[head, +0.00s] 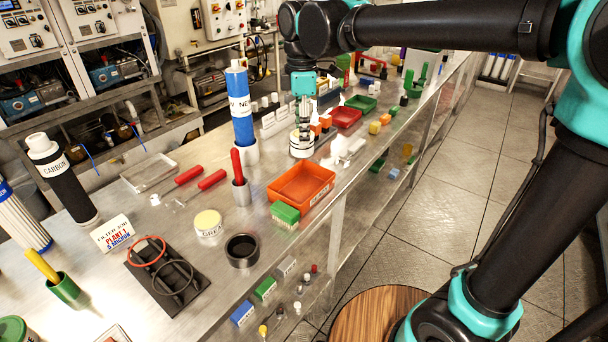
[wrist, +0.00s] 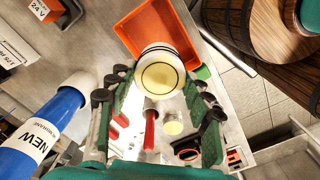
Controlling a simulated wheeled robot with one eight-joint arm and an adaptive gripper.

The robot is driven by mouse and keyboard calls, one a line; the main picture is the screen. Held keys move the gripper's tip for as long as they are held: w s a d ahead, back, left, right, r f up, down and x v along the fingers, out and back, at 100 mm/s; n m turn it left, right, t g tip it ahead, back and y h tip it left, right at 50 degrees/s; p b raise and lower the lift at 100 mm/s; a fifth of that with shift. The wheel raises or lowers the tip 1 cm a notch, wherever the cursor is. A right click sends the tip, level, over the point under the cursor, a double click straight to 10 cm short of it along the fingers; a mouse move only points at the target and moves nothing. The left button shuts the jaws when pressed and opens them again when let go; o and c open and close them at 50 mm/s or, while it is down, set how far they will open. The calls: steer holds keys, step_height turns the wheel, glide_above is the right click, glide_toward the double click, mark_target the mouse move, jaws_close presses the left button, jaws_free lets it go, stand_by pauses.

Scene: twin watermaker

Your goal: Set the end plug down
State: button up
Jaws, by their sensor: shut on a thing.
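The end plug (head: 301,148) is a white round piece with a dark line around it. In the wrist view the end plug (wrist: 160,76) shows a pale yellow centred face with a dark ring. My gripper (head: 302,122) points down over the steel bench and is shut on the plug. Its green fingers show on both sides of the plug in the wrist view (wrist: 160,92). The plug is over or near the bench behind the orange tray (head: 273,192); I cannot tell whether its underside touches the bench.
A blue upright cylinder marked NEW (head: 240,105) stands left of the gripper. White blocks (head: 342,150) and orange blocks (head: 316,129) lie close on the right. A red tray (head: 345,117) is behind. A small patch of bare bench shows between the plug and the orange tray.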

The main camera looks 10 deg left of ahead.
step_height(320, 180, down, 14)
steer(key=shift+r, duration=0.2)
steer(key=shift+f, duration=0.15)
steer(key=o, duration=1.3)
step_height(320, 180, up, 12)
steer(key=shift+r, duration=0.2)
steer(key=w+d+f+m+t, duration=0.1)
steer(key=w+d+f+m, duration=0.15)
steer(key=d, duration=0.35)
steer(key=w+d+f+m, duration=0.1)
steer(key=d+f+m, duration=0.3)
steer(key=d, duration=0.1)
steer(key=s+d+f+m+t, duration=0.1)
steer(key=s+d+f+m, duration=0.2)
steer(key=d+f+m, duration=0.2)
steer(key=s+d+f+m+t, duration=0.1)
steer(key=s+d+f+m, duration=0.2)
steer(key=d, duration=0.9)
steer(key=s+d+f+m+t, duration=0.1)
steer(key=s+d+f+m, duration=0.1)
steer(key=d+f+m, duration=0.6)
steer(key=shift+s+d, duration=0.2)
steer(key=shift+s, duration=0.2)
